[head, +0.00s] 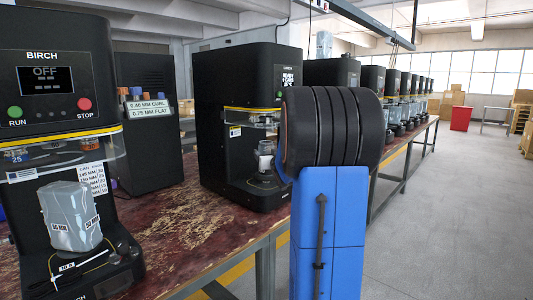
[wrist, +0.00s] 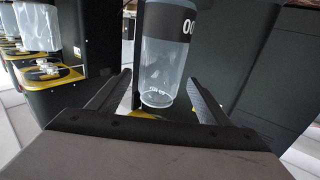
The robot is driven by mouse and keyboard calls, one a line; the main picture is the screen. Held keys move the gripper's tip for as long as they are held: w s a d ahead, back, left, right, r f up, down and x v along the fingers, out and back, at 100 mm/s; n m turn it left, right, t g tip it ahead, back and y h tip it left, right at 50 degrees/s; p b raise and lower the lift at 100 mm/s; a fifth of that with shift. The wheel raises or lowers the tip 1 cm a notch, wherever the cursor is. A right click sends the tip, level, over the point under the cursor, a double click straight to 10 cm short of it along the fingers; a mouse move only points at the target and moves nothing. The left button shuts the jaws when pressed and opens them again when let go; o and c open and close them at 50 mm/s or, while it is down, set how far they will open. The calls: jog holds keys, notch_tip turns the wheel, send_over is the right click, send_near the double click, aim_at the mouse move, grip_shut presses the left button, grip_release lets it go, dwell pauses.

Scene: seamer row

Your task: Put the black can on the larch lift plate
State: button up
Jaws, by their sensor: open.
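In the wrist view a clear cylindrical can (wrist: 166,75) with a dark band and white characters at its top stands between the fingers of my gripper (wrist: 158,95). The fingers are open, one on each side, with gaps between them and the can. I cannot tell whether this is the black can. In the head view the larch machine (head: 235,110) is a black seamer behind my arm. A small whitish object (head: 265,155) is at its lift plate (head: 266,181). My arm hides my gripper in the head view.
The birch machine (head: 52,100) stands at the near left with a grey-covered piece (head: 70,217) marked 50 MM. A black box (head: 148,130) holding several coloured items is between the machines. More seamers line the worn red bench (head: 185,240). The floor (head: 450,210) at right is clear.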

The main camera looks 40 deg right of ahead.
jog(key=v, duration=0.8)
jog(key=shift+s, duration=0.15)
jog(key=shift+a, duration=0.2)
jog(key=s+a+f+n+g+y, duration=0.1)
jog(key=s+a+f+g+y, duration=0.2)
jog(key=a, duration=0.8)
jog(key=s+a+f+n+g+y, duration=0.15)
jog(key=s+a+f, duration=0.3)
jog(key=a, duration=0.75)
jog(key=s+a+f+n+g+y, duration=0.1)
jog(key=s+a+f+g+y, duration=0.1)
jog(key=s+a+f, duration=0.3)
jog(key=s+a+f+n+g+y, duration=0.2)
jog(key=s+a+f+g, duration=0.2)
jog(key=s+a, duration=1)
jog(key=s+f, duration=0.2)
jog(key=s, duration=0.2)
jog(key=shift+a, duration=0.15)
